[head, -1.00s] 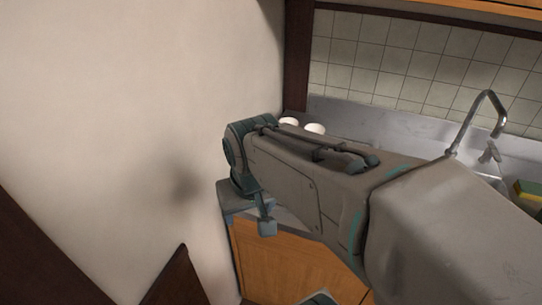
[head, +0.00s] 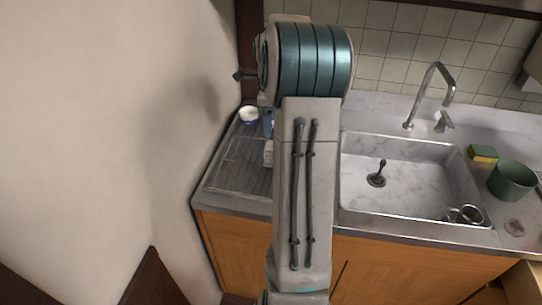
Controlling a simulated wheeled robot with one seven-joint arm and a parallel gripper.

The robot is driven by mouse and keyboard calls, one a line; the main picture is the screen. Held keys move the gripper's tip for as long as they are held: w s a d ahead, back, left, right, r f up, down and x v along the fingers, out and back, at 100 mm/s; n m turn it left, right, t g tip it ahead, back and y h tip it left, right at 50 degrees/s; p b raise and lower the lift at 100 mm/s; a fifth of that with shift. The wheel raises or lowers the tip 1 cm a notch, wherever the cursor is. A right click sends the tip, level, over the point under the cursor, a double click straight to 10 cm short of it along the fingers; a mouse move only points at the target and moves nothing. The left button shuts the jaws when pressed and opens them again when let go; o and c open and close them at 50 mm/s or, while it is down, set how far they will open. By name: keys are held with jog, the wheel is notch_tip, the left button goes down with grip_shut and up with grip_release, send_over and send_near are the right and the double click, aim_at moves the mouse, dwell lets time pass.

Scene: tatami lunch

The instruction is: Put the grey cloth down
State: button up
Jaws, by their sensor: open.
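I cannot make out the grey cloth in the head view. My arm stands upright across the middle of the picture and hides part of the counter. My gripper is hidden behind the arm, so I see neither its fingers nor anything between them. A small pale item (head: 268,153) shows beside the left edge of my arm on the ribbed drainboard (head: 236,168); I cannot tell what it is.
A white bowl (head: 248,115) with a blue mark stands at the drainboard's back. A sponge (head: 483,152) and green pot (head: 512,180) stand right, near the tap (head: 436,90). The wall (head: 100,120) closes the left.

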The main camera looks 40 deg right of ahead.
notch_tip(320, 180, down, 8)
jog(key=shift+d+f+p, duration=0.15)
jog(key=shift+f+p, duration=0.1)
jog(key=shift+p, duration=0.05)
jog(key=shift+s+d+f+p, duration=0.15)
jog(key=shift+f+p, duration=0.2)
jog(key=shift+f, duration=1)
jog(key=shift+s+f+p, duration=0.1)
jog(key=shift+f+p, duration=0.2)
jog(key=shift+f, duration=1.05)
jog(key=c, duration=1.1)
jog(key=shift+r, duration=0.1)
jog(key=shift+c, duration=0.2)
